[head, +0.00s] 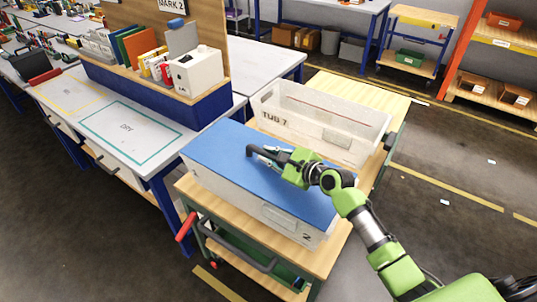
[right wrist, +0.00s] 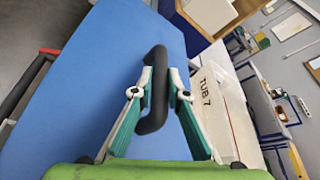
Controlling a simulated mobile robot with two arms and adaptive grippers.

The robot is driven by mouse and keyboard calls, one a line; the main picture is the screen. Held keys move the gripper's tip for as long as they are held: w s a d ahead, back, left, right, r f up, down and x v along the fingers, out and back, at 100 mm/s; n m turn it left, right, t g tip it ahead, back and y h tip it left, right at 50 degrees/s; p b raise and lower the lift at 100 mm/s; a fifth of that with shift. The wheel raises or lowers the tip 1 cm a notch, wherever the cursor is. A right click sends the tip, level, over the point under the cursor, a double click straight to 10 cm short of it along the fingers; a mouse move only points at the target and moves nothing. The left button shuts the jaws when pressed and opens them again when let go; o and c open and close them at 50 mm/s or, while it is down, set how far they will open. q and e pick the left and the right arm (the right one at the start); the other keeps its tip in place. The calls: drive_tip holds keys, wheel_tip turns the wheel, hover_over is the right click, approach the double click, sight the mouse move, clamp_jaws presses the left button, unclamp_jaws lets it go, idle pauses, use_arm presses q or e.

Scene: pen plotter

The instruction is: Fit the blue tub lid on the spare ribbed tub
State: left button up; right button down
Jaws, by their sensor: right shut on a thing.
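The blue tub lid (head: 222,153) lies flat over a whitish tub (head: 277,217) on the cart; a "2" shows at that tub's near right corner. I cannot tell whether the lid is pressed fully down. My right gripper (head: 256,154) is shut on the lid's dark handle, and the right wrist view shows its two fingers (right wrist: 154,92) on either side of the handle, with the blue lid (right wrist: 110,60) behind. An open, empty whitish tub marked "TUB 7" (head: 350,108) stands just behind. I cannot make out clear ribs on either tub. My left gripper is out of view.
The wooden cart top (head: 385,95) has bare room at the far end and a narrow strip in front. A white bench (head: 190,128) with a teal-outlined area, folders and a white box (head: 197,72) stands close on the left. Open floor lies to the right.

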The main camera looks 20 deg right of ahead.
drive_tip(key=c, duration=1.9)
unclamp_jaws()
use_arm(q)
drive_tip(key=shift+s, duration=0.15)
use_arm(e)
drive_tip(key=shift+s, duration=0.1)
drive_tip(key=v, duration=1.2)
drive_tip(key=shift+f, duration=0.1)
